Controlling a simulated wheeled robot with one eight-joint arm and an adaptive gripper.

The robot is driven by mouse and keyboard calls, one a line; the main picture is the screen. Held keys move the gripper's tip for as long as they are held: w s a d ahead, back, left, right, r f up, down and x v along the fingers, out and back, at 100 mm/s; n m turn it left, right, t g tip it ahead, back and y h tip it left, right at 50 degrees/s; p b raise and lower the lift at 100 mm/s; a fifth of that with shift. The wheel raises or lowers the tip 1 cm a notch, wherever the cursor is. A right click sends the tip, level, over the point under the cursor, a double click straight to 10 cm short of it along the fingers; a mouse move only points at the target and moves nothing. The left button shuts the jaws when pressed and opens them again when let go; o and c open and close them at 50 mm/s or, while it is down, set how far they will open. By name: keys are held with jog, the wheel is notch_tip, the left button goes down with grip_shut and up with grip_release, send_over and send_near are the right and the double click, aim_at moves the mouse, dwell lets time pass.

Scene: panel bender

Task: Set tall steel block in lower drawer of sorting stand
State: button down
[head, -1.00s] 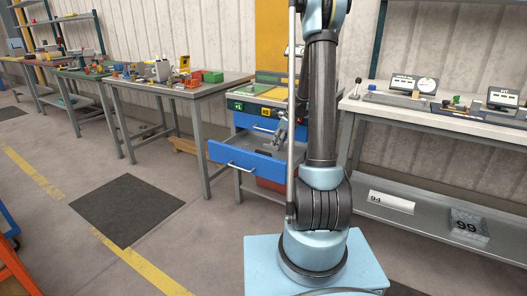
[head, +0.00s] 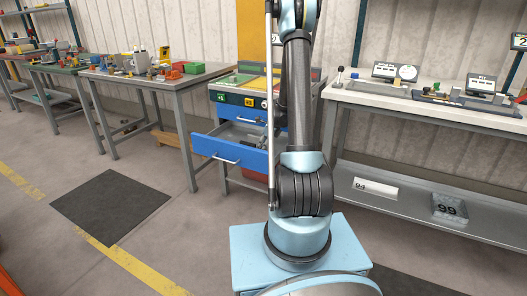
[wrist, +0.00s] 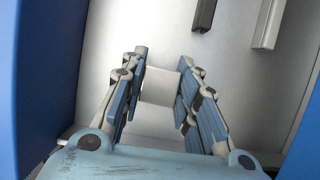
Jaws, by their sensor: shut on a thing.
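The sorting stand (head: 236,112) is in the middle of the head view, with its blue lower drawer (head: 245,155) pulled out. In the wrist view, the drawer's blue wall (wrist: 52,70) runs along the left, and its pale floor lies below my gripper. My gripper (wrist: 161,62) is shut on the tall steel block (wrist: 160,87), a pale, square-ended piece between its fingers. The block is over or within the drawer; whether it touches the floor I cannot tell. In the head view my arm hides most of the gripper and the block.
A dark bar (wrist: 205,14) and a light grey bar (wrist: 269,24) lie in the drawer beyond my gripper. A workbench (head: 425,105) with gauges stands to the right of the stand, and a cluttered table (head: 155,78) stands to its left. A dark mat (head: 108,205) lies on open floor.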

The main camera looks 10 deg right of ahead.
jog(key=shift+f, duration=0.7)
jog(key=c, duration=1.2)
grip_release()
jog(key=shift+f, duration=0.1)
jog(key=shift+s, duration=0.1)
